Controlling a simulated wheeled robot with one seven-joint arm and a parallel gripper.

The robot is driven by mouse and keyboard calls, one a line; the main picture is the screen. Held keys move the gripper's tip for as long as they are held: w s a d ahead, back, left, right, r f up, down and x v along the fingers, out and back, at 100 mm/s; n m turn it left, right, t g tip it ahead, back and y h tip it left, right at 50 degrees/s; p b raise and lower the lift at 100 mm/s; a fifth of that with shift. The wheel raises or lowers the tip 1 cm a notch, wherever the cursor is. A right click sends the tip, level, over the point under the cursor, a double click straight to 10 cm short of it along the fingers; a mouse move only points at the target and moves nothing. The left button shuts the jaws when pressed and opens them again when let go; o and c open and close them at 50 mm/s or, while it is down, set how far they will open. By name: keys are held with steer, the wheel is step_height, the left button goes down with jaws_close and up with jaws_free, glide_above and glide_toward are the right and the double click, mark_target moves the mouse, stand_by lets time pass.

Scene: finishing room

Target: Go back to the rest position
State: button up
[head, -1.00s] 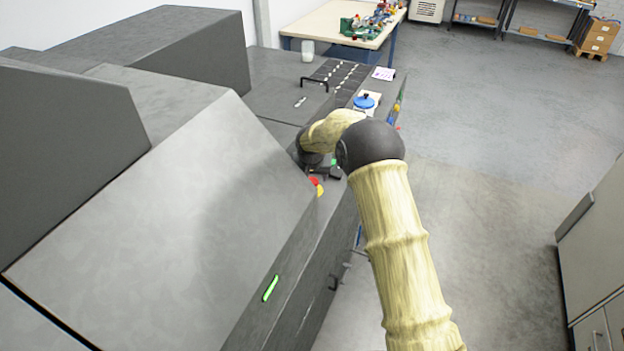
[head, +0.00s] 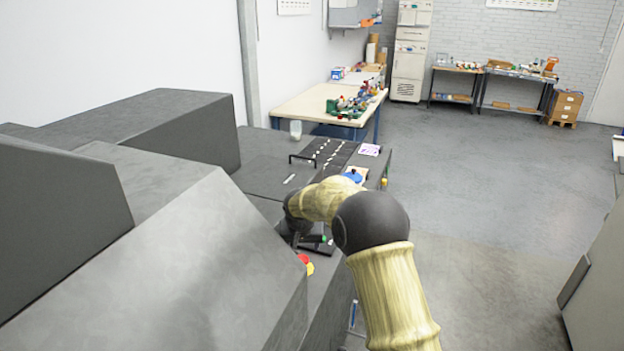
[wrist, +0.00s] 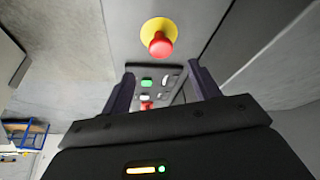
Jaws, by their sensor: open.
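My arm reaches forward along the right side of the large grey machine (head: 170,270). My gripper (head: 312,243) is at its end, close to the machine's side and partly hidden by the arm in the head view. In the wrist view my gripper (wrist: 165,85) shows two dark fingers spread apart with nothing held between them. Beyond the fingers is a control panel (wrist: 150,72) with a green button (wrist: 147,82) and several other small buttons. A red emergency button on a yellow disc (wrist: 160,40) is above the fingertips, apart from them.
The machine's flat top carries a black handle, a dark strip with small white pieces and a blue-lidded item (head: 354,175). A wooden table (head: 300,105) with colourful parts stands behind. Open grey floor (head: 480,180) lies to the right, with a grey cabinet (head: 600,290) at the right edge.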

steer(key=s+d+r+g+b, duration=0.1)
steer(key=s+d+r, duration=0.2)
steer(key=s+d, duration=1.4)
steer(key=s, duration=0.7)
steer(key=s+d, duration=0.3)
steer(key=s, duration=0.7)
steer(key=shift+d+f+m+g, duration=0.3)
steer(key=shift+g, duration=0.1)
